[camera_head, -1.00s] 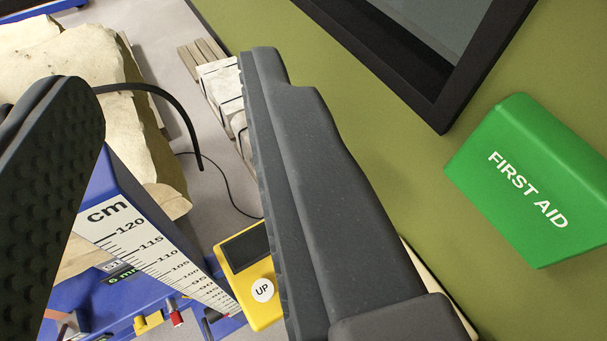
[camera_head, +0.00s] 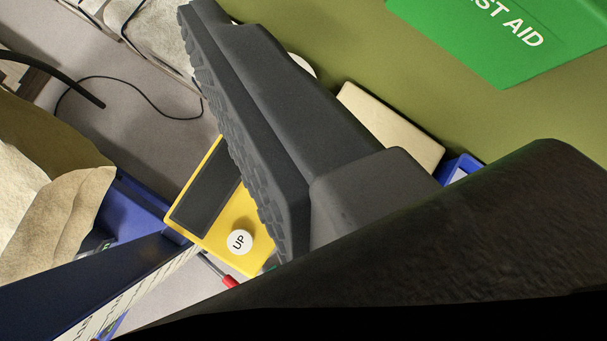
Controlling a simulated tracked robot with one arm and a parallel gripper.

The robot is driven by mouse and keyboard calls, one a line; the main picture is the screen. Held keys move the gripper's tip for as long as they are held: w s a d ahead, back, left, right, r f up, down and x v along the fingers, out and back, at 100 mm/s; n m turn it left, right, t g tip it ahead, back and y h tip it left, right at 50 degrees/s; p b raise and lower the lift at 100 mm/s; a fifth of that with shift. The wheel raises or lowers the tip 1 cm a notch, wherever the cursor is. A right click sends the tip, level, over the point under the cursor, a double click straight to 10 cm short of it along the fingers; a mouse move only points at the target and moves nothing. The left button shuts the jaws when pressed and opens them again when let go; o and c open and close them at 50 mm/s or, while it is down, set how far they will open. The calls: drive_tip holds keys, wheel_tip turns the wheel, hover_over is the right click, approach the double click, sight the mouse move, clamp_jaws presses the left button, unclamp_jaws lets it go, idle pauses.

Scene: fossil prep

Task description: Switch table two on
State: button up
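A yellow control box (camera_head: 215,210) with a dark panel and a round white UP button (camera_head: 240,242) is in the lower middle of the view. No label for table two is readable, so I cannot tell whether this box belongs to it. One grey finger of my gripper (camera_head: 255,110) crosses the upper middle and covers the box's right edge. Nothing lies against its ridged pad. The other finger is out of view. I cannot tell whether the visible finger touches the box.
A blue column (camera_head: 80,285) with a scale is at lower left, below pale stone (camera_head: 60,215). A green first aid box (camera_head: 500,40) is on the wall at upper right. A large dark shape (camera_head: 430,240), unclear, fills the lower right. A black cable (camera_head: 140,90) lies on the floor.

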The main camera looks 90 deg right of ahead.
drive_tip(key=w+d+f+m+g+p, duration=0.3)
drive_tip(key=w+d+f+g+p, duration=0.15)
drive_tip(key=f+p, duration=0.2)
drive_tip(key=s+d+f+m+g+p, duration=0.1)
drive_tip(key=f+p, duration=0.3)
drive_tip(key=f, duration=0.5)
drive_tip(key=s+d+f+m+g+y+p, duration=0.1)
drive_tip(key=d+f+m+g+p, duration=0.2)
drive_tip(key=f, duration=0.7)
drive_tip(key=s+d+f+m+g+p, duration=0.1)
drive_tip(key=f+p, duration=0.4)
drive_tip(key=f, duration=0.5)
drive_tip(key=shift+d+m+g+y+p, duration=0.35)
drive_tip(key=shift+d+m+g, duration=0.2)
drive_tip(key=shift+d+m, duration=0.5)
drive_tip(key=shift+d, duration=0.1)
